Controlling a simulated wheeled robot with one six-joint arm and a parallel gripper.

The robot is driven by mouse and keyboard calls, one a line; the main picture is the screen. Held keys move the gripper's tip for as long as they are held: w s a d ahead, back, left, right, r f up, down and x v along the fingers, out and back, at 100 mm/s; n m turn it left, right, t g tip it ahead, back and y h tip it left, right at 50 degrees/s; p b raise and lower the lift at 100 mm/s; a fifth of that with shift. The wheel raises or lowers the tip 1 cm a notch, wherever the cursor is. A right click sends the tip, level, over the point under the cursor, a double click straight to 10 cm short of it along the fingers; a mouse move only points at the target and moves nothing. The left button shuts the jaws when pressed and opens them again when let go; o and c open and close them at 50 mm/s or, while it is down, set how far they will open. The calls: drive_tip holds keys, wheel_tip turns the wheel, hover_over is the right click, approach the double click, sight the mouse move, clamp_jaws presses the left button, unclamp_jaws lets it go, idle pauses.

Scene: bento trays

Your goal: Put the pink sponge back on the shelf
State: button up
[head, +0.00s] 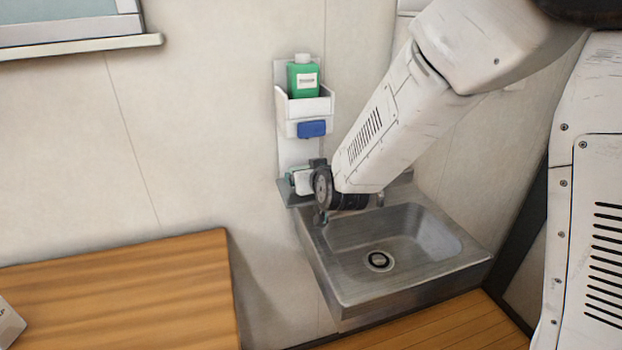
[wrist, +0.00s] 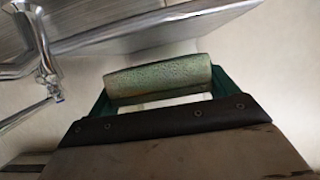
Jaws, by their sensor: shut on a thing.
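No pink sponge shows in either view. In the wrist view my gripper (wrist: 160,88) is shut on a green, speckled, sponge-like block (wrist: 158,76), with a dark green finger at each end of it. In the head view my gripper (head: 300,183) is at the low grey ledge (head: 287,193) of the white wall shelf (head: 310,105), left of the sink. My wrist hides most of the held block there. I cannot tell whether the block touches the ledge.
A green bottle (head: 303,78) stands in the shelf's upper bin, with a blue block (head: 312,129) below it. A steel sink (head: 350,285) is under my arm. The tap (wrist: 45,70) is close by in the wrist view.

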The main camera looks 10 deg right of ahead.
drive_tip(key=shift+s+d+f, duration=0.1)
drive_tip(key=shift+f, duration=0.65)
drive_tip(key=shift+a+f, duration=0.25)
drive_tip(key=shift+a, duration=0.1)
drive_tip(key=o, duration=0.9)
drive_tip(key=shift+f, duration=0.1)
drive_tip(key=shift+c, duration=0.2)
